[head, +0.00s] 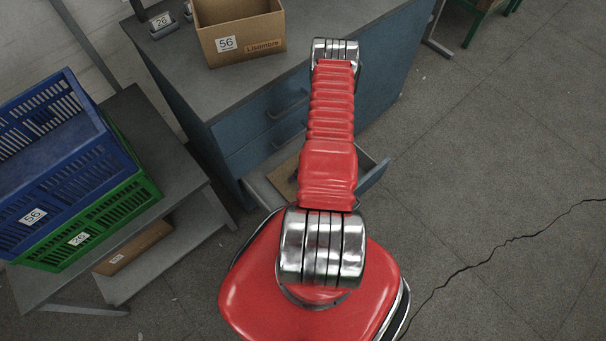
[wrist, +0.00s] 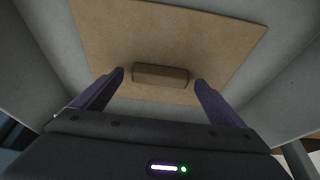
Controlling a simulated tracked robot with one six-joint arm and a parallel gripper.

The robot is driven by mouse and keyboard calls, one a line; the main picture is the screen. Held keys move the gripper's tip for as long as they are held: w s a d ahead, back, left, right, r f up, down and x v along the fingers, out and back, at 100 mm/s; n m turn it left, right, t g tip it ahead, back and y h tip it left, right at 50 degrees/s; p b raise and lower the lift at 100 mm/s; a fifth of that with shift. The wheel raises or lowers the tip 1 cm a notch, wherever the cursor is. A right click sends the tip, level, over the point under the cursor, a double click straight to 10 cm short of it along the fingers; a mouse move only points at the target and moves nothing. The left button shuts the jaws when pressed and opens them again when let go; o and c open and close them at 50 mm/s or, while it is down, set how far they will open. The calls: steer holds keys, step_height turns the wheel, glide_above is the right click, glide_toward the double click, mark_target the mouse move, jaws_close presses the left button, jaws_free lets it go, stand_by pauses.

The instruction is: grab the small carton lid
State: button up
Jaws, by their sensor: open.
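The small carton lid (wrist: 190,40) is a flat brown sheet with a raised brown block (wrist: 160,76) near its lower edge. It lies inside a grey drawer in the wrist view. In the head view, a brown patch of it (head: 284,170) shows in the open drawer, left of my arm. My gripper (wrist: 159,77) is open, with one dark purple finger on each side of the block. I see gaps between the fingers and the block. Whether the fingertips touch the sheet is unclear. In the head view my gripper is hidden by my arm.
The open drawer (head: 374,176) juts from a blue cabinet (head: 385,75); its grey walls (wrist: 272,92) flank my gripper. A carton (head: 240,32) marked 56 stands on top. Blue (head: 60,150) and green (head: 140,200) crates stand on a left shelf. The floor at right is clear.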

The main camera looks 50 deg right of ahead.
steer(key=shift+f, duration=0.1)
steer(key=shift+c, duration=0.2)
steer(key=c, duration=1.4)
step_height(320, 180, up, 10)
stand_by(0.7)
stand_by(0.4)
